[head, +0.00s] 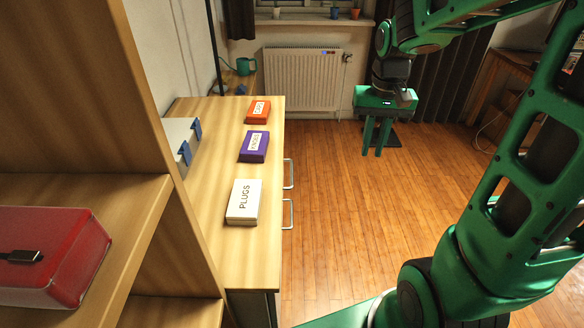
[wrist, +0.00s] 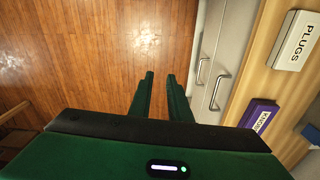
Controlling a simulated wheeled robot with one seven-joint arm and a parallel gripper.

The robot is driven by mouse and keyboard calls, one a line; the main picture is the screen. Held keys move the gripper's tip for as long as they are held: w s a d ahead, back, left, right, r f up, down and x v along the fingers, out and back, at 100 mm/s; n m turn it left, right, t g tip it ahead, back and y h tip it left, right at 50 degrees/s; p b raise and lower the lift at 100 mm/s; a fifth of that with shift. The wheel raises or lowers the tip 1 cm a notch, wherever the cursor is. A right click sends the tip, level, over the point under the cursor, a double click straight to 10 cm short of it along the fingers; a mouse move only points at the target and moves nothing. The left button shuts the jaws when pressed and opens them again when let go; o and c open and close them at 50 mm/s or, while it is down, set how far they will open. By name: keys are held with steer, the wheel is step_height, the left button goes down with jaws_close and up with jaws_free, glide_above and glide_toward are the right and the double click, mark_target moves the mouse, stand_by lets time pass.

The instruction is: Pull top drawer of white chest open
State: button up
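The chest has a wooden top (head: 262,262) with its front facing right in the head view. Its pale front (wrist: 236,40) shows in the wrist view. Two metal bar handles stick out from the front: one handle (wrist: 219,92) and another handle (wrist: 202,72) in the wrist view. Both also show edge-on in the head view. No drawer is visibly pulled out. My gripper (head: 375,151) is beyond and right of the chest, pointing down. Its fingers (wrist: 162,76) are apart and empty, clear of both handles.
On the chest top lie a white PLUGS box (head: 244,203), a purple box (head: 254,147), an orange box (head: 258,112) and a grey case (head: 181,138). A shelf with a red box (head: 50,256) stands near left. The wooden floor (head: 345,220) right of the chest is clear.

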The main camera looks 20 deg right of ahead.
steer(key=w+a+f+y, duration=0.1)
steer(key=w+a+f, duration=0.15)
steer(key=w, duration=0.35)
steer(key=w+a+f, duration=0.2)
steer(key=w+a, duration=0.2)
steer(key=w, duration=0.1)
steer(key=n+y, duration=0.1)
glide_toward(292, 172)
steer(key=f, duration=0.5)
steer(key=a+f, duration=0.1)
steer(key=f, duration=0.1)
steer(key=shift+a+f, duration=0.1)
steer(key=shift+f, duration=0.15)
steer(key=shift+c, duration=0.7)
jaws_close()
